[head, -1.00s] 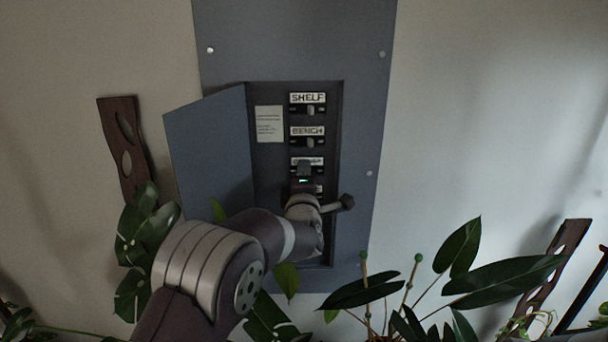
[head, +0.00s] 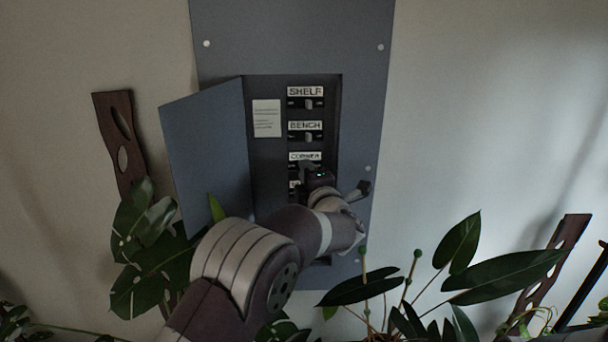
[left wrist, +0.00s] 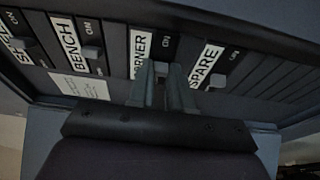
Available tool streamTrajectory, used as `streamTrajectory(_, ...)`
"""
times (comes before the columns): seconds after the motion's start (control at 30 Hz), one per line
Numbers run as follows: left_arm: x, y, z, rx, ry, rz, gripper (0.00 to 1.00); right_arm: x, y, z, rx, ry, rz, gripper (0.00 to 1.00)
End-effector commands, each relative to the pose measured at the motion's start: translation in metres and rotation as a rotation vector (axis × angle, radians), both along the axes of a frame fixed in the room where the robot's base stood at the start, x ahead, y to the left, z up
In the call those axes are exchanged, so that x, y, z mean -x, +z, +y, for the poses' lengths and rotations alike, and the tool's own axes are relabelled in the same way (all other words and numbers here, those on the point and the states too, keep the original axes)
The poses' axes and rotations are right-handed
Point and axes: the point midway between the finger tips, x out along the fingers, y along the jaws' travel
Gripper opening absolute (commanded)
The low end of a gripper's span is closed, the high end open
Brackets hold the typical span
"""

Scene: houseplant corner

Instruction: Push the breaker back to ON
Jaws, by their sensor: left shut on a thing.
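The breaker labelled CORNER (head: 303,156) is in the column of breakers in the open grey panel. Its label also shows in the left wrist view (left wrist: 139,50). My left gripper (head: 308,168) is at this breaker, reaching in from below. In the left wrist view, the two fingers of the gripper (left wrist: 162,82) stand on either side of its switch lever, shut on it. The fingers hide most of the lever, so its exact position is hard to tell. My right gripper is not in view.
The SHELF (head: 306,91) and BENCH (head: 305,126) breakers are above, and SPARE (left wrist: 207,66) is beside CORNER. The panel door (head: 203,150) hangs open to the left. Leafy plants (head: 440,280) stand below, in front of the wall.

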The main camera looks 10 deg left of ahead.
Motion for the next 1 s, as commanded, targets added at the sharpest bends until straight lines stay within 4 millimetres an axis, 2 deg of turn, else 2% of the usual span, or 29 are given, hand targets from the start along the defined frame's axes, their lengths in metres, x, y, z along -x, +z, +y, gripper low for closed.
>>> streamTrajectory(0.4,-0.0035,-0.0021,-0.0072,0.000,0.185,0.004,0.00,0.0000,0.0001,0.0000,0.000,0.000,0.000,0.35)
streamTrajectory(0.93,-0.0039,-0.0020,-0.0077,0.000,0.210,0.004,0.00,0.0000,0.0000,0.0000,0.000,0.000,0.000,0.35)
streamTrajectory(0.97,-0.0039,-0.0019,-0.0077,0.000,0.210,0.004,0.29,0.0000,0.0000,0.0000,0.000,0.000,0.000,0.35)
streamTrajectory(1.0,-0.0039,-0.0018,-0.0077,0.000,0.210,0.004,0.42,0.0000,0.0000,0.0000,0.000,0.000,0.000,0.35)
